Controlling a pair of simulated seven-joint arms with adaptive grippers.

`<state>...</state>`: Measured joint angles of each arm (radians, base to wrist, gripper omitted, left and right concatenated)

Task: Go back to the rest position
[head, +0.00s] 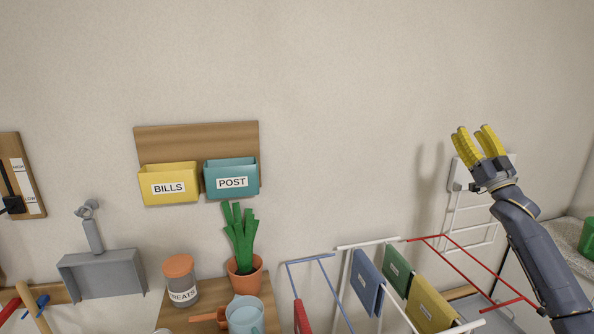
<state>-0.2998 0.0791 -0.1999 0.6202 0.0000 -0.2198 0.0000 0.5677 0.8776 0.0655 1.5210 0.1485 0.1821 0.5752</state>
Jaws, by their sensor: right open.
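My right gripper (474,146) is at the right of the head view, raised on my right arm, which comes up from the lower right corner. Its yellow fingers point up and are spread apart with nothing between them. It is in front of the wall, above the drying rack (372,243). My left gripper is not in view.
Below my right gripper, the rack holds blue, green and yellow cloths (434,304). A wall board carries the BILLS box (168,183) and POST box (231,178). A potted plant (243,282), a TREATS jar (181,282) and a mug (245,316) stand lower left. The upper wall is clear.

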